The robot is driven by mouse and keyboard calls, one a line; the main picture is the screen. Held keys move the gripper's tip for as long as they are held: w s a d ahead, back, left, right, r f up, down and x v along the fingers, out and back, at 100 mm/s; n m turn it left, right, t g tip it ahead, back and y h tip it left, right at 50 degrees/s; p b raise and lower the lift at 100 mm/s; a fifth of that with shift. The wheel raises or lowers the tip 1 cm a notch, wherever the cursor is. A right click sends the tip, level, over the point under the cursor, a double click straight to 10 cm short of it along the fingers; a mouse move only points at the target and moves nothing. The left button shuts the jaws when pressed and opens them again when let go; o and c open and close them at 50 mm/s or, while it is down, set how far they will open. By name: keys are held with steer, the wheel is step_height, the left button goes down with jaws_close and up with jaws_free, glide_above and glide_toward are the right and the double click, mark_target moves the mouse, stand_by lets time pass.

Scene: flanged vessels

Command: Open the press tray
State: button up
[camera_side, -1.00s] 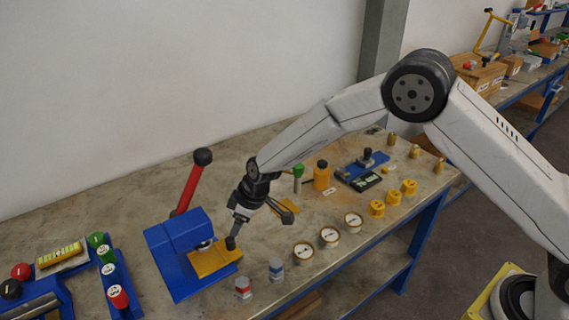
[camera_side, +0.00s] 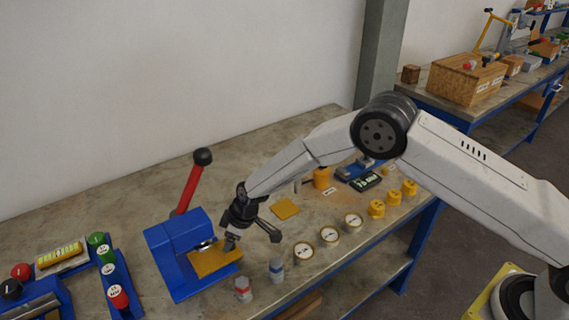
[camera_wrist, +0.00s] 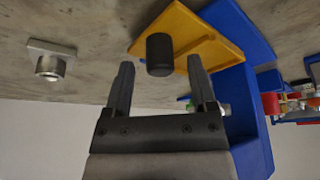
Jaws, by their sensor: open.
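The blue press (camera_side: 180,235) stands on the bench, with a red lever (camera_side: 189,188) topped by a black ball. Its yellow press tray (camera_side: 208,264) lies at the press's front; it also shows in the wrist view (camera_wrist: 190,35). A black knob (camera_wrist: 159,50) stands on the tray near its edge. My gripper (camera_wrist: 160,75) is open, its two fingers on either side of the knob in the wrist view. I cannot tell whether they touch it. In the side view my gripper (camera_side: 230,243) is at the tray's right end and hides the knob.
Round gauges (camera_side: 303,252) and yellow weights (camera_side: 376,209) line that edge. A yellow plate (camera_side: 285,209) lies behind. A rack with coloured knobs (camera_side: 118,298) stands at left.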

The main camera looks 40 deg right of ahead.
steer(key=shift+f, duration=0.15)
jaws_close()
stand_by(1.4)
